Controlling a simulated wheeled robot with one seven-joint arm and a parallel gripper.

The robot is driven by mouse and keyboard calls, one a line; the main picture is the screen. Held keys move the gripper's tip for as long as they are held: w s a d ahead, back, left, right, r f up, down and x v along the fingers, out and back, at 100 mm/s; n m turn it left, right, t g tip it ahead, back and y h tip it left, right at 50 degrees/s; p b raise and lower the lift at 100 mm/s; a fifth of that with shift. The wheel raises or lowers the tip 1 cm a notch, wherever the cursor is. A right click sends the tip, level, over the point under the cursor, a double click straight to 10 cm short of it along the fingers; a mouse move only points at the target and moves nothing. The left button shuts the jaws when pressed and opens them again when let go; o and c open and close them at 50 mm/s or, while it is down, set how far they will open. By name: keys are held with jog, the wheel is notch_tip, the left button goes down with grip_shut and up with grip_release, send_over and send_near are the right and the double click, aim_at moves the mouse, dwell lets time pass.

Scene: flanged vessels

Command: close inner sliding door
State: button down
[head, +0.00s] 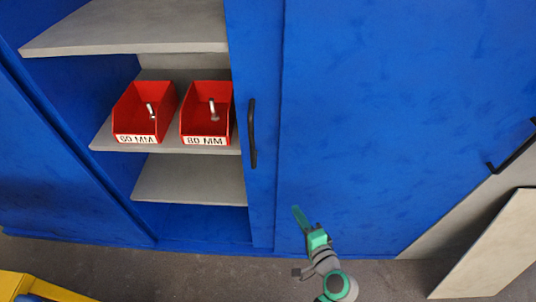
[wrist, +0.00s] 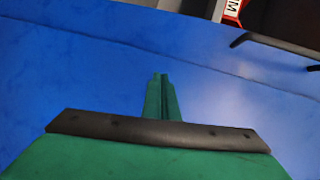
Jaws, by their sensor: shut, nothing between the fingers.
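The blue inner sliding door (head: 263,60) shows as a narrow strip in the head view, with a black vertical bar handle (head: 252,133) near its left edge. The rest of it seems hidden behind the wide blue door panel (head: 380,90). Left of the handle the cabinet is open. My gripper (head: 298,213) is shut and empty, below and right of the handle, in front of the blue doors. In the wrist view, my green fingers (wrist: 161,82) are together with blue panel behind them. The handle (wrist: 280,46) shows at upper right, apart from the fingers.
Grey shelves (head: 190,180) hold two red bins, marked 60 MM (head: 135,112) and 80 MM (head: 200,120), with metal parts inside. A second black handle (head: 512,150) is at far right. A pale board (head: 490,250) leans lower right. A yellow object (head: 20,285) is lower left.

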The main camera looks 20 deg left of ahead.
jog(key=w+d+r+n+g+y, duration=0.1)
jog(key=w+r+n+g+y, duration=0.2)
jog(key=r, duration=0.7)
jog(key=d+r+n+g+y, duration=0.1)
jog(key=r+n+g+y, duration=0.3)
jog(key=r, duration=0.7)
jog(key=s+a+r+x, duration=0.1)
jog(key=s+x, duration=0.1)
jog(key=x, duration=1.1)
jog(key=shift+s+f+m+t+y, duration=0.2)
jog(key=shift+s+m+t+y, duration=0.1)
jog(key=shift+s+m+y, duration=0.1)
